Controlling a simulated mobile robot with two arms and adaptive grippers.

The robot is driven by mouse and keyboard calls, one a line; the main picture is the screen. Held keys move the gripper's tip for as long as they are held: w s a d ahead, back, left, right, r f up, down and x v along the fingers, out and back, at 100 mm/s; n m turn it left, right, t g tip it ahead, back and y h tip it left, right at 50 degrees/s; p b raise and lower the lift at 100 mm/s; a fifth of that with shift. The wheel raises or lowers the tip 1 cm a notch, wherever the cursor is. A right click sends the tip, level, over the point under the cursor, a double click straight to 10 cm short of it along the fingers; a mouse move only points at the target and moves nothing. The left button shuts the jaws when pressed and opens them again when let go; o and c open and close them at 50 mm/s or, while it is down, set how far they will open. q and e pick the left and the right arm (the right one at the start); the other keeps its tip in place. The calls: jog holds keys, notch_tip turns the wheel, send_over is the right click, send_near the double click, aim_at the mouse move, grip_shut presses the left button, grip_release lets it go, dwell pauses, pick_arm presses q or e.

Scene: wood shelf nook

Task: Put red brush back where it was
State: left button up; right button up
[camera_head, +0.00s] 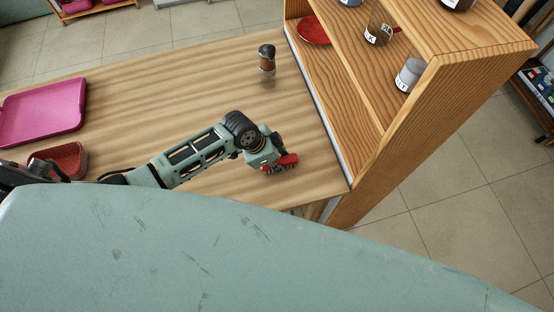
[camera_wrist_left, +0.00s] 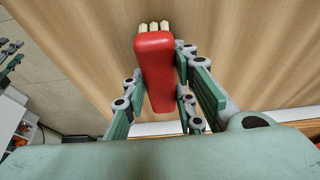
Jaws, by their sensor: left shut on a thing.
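The red brush (camera_wrist_left: 157,70) is held between the fingers of my left gripper (camera_wrist_left: 157,98) in the left wrist view, with pale bristles at its far end. In the head view the red brush (camera_head: 287,160) shows at the tip of my left gripper (camera_head: 278,163), over the right part of the wooden table (camera_head: 190,85), near its front edge. I cannot tell whether the brush touches the table. My right gripper does not show.
A wooden shelf (camera_head: 420,110) with jars and a red dish (camera_head: 313,30) stands at the right. A pink tray (camera_head: 42,110) and a red basket (camera_head: 68,158) are at the left. The table's middle is clear.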

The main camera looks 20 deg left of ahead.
pick_arm(q)
jog(key=shift+f, duration=0.2)
jog(key=o, duration=1.1)
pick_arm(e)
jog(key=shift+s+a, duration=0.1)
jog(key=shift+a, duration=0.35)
pick_arm(q)
jog(key=shift+r, duration=0.1)
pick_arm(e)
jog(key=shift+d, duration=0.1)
pick_arm(q)
jog(key=shift+r, duration=0.15)
jog(key=shift+a+r, duration=0.1)
jog(key=shift+r, duration=0.15)
jog(key=v, duration=1.1)
jog(key=shift+s+r+b, duration=0.2)
jog(key=shift+b, duration=0.25)
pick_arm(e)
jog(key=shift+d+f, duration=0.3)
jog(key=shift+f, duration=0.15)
pick_arm(q)
jog(key=shift+a, duration=0.1)
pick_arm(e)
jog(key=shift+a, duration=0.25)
pick_arm(q)
jog(key=shift+f, duration=0.1)
